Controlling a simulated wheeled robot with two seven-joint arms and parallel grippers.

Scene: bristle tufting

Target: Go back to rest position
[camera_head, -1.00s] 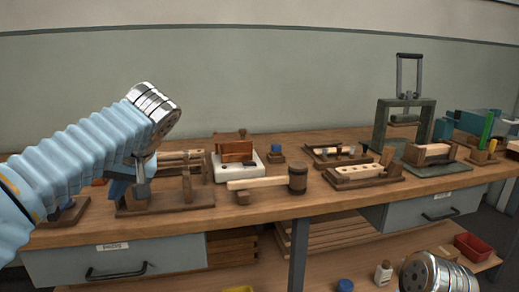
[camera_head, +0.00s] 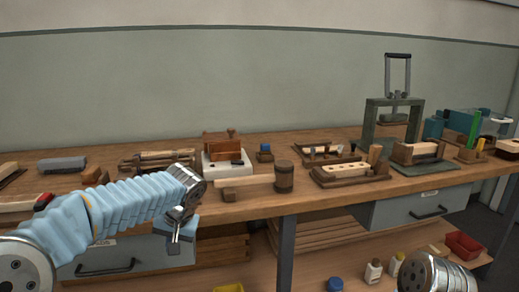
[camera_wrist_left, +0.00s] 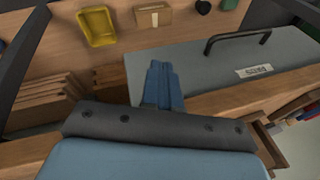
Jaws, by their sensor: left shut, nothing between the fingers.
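My left gripper (camera_head: 178,232) hangs in front of the workbench (camera_head: 232,207) edge, beside a drawer front, in the head view. Its fingers are together and hold nothing. In the left wrist view the closed blue fingers (camera_wrist_left: 162,85) point past the grey drawer (camera_wrist_left: 205,70), with nothing between them. My left arm, in a light blue ribbed sleeve, comes in low from the left. My right gripper does not show; only a metal joint of mine is at the lower right of the head view.
The bench carries a wooden mallet (camera_head: 283,177), a white block with a wooden box (camera_head: 222,148), a drilled wooden block (camera_head: 350,171) and a green press (camera_head: 370,125). The lower shelf holds a red bin (camera_head: 463,246) and a yellow bin (camera_wrist_left: 97,27). Space above the bench is clear.

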